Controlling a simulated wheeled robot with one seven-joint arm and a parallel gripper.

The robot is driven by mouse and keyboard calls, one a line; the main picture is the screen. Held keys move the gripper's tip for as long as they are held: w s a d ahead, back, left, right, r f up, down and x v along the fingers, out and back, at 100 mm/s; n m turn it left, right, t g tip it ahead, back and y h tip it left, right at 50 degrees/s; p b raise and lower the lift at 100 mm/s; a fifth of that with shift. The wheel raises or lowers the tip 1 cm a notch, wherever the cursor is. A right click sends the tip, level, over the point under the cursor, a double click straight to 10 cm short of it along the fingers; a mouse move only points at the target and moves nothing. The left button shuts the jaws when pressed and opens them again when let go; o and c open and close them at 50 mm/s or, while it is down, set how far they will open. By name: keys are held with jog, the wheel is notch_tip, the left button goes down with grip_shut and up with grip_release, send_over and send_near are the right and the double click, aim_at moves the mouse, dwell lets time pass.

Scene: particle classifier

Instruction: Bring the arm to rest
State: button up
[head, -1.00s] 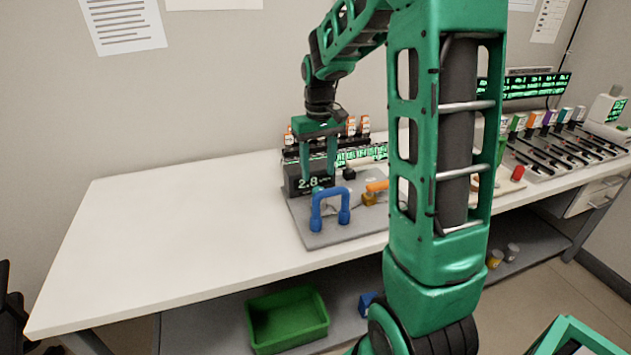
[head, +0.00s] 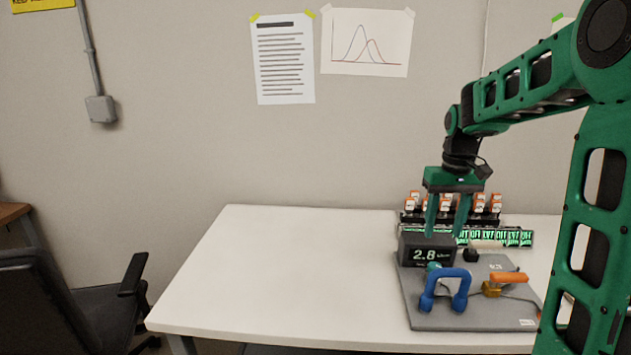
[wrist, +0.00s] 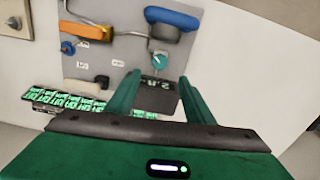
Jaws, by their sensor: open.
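My gripper (head: 449,216) is green, with two fingers pointing down and spread apart. It is open, with nothing seen between its fingers. In the head view it hangs over the back left part of a grey panel, by a black display box (head: 427,252) that reads 2.8. In the wrist view the two fingers (wrist: 156,93) reach toward the panel (wrist: 111,62), with the dark display partly hidden between them. My arm (head: 540,85) is raised and bent, reaching left from the right side of the head view.
The panel (head: 416,314) bears a blue handle (head: 460,290), an orange lever (head: 508,278) and a teal knob (wrist: 160,59). Orange-capped vials (head: 466,206) stand in a rack behind it. The white table (head: 290,270) is clear to the left. A dark chair (head: 85,300) stands at far left.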

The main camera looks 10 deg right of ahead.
jog(key=s+a+f+m, duration=0.1)
jog(key=s+m, duration=0.1)
jog(key=s, duration=1.2)
jog(key=s+a+f+m, duration=0.2)
jog(key=s, duration=1.2)
jog(key=shift+s+a+f, duration=0.2)
jog(key=shift+s, duration=0.2)
jog(key=shift+w+f, duration=0.25)
jog(key=shift+w, duration=0.4)
